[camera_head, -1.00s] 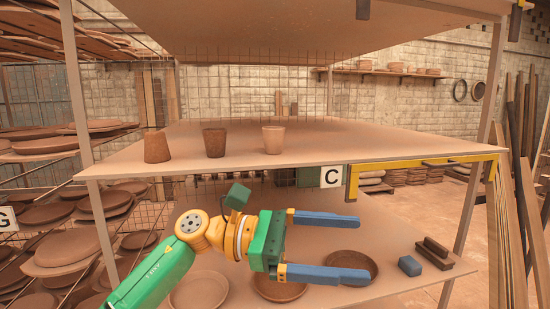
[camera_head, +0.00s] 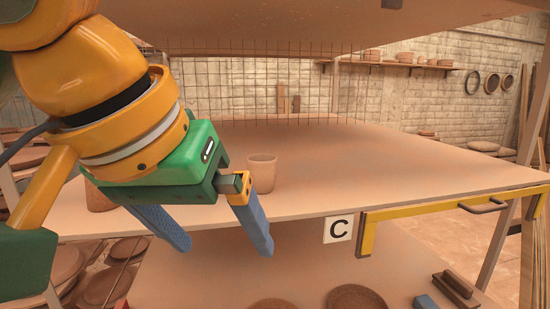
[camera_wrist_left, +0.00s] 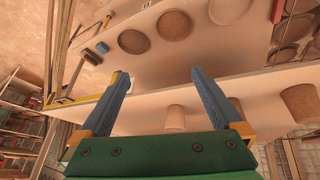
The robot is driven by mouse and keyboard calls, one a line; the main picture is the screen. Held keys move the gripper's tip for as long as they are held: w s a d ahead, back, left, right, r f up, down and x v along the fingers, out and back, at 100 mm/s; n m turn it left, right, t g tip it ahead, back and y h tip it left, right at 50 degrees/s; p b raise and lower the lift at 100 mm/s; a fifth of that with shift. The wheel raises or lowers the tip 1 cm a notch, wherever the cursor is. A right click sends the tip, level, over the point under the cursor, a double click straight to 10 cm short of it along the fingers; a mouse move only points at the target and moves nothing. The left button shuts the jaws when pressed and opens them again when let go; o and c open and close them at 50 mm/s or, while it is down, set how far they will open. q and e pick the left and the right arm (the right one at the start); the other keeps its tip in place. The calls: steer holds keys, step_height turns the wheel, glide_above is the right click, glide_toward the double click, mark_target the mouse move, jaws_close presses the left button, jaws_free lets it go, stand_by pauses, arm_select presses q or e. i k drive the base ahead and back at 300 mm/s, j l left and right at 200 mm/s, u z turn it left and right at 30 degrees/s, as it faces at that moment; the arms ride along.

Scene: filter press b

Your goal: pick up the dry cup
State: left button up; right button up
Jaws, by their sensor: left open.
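A pale, dry-looking cup (camera_head: 262,172) stands upright on the upper shelf, just right of my left gripper in the head view. A reddish-brown cup (camera_head: 97,195) stands at the shelf's left, partly behind my gripper. A darker cup (camera_wrist_left: 237,108) shows between the other two in the left wrist view; in the head view my gripper hides it. The pale cup (camera_wrist_left: 175,118) also shows in the wrist view. My left gripper (camera_head: 226,248) is open and empty, its fingers slanting down in front of the shelf's front edge, touching no cup.
The upper shelf (camera_head: 400,180) is clear right of the pale cup. A label C (camera_head: 338,229) and a yellow bracket (camera_head: 440,205) are on its front edge. Below are bowls (camera_head: 355,299), a blue block (camera_head: 425,302) and a brown-handled block (camera_head: 457,289). Another board hangs above.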

mark_target(262, 167)
steer(key=i+l, duration=0.15)
steer(key=i, duration=0.7)
